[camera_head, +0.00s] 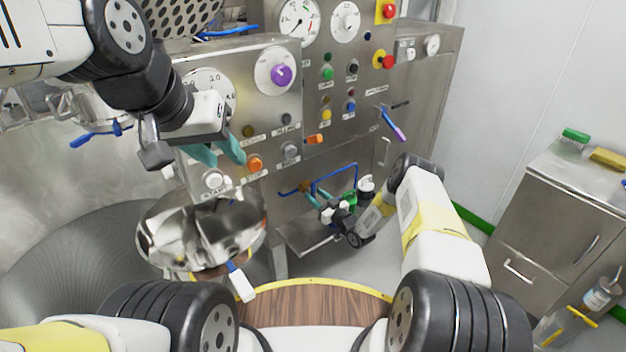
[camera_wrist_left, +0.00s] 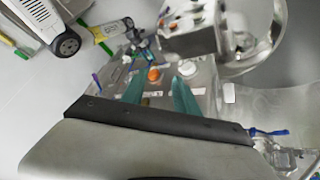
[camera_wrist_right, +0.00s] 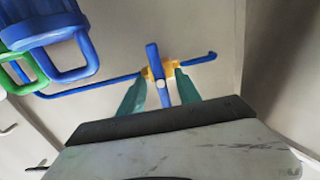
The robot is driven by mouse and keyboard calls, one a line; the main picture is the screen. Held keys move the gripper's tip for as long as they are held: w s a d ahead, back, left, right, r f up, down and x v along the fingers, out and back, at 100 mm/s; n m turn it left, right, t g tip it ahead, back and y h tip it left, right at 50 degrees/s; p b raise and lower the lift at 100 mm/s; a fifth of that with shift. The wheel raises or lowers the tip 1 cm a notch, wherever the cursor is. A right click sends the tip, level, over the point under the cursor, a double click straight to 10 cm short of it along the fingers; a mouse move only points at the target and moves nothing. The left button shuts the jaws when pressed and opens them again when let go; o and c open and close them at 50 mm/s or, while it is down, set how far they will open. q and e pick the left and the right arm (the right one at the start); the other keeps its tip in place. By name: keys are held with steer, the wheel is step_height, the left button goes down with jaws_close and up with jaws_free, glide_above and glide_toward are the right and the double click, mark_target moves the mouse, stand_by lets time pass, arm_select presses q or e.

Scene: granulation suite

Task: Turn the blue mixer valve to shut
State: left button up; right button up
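A blue lever handle (camera_wrist_right: 157,68) on a yellow valve body (camera_wrist_right: 171,70), set on a thin blue pipe (camera_wrist_right: 95,86), shows in the right wrist view. My right gripper (camera_wrist_right: 160,90) is open, with one green finger on each side of the lever. Contact between fingers and lever cannot be told. In the head view my right gripper (camera_head: 312,192) is low at the machine's front and largely hides the valve; the blue pipe (camera_head: 335,168) rises beside it. My left gripper (camera_head: 217,152) is open and empty in front of the control panel. Its parted fingers also show in the left wrist view (camera_wrist_left: 160,90).
A steel bowl (camera_head: 200,235) stands below the left gripper. Gauges, buttons and a purple knob (camera_head: 281,75) cover the panel. Another blue handle (camera_head: 95,136) is at the far left; a blue-purple lever (camera_head: 393,126) is at the right. A steel cabinet (camera_head: 550,215) stands right.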

steer(key=v, duration=0.6)
stand_by(0.3)
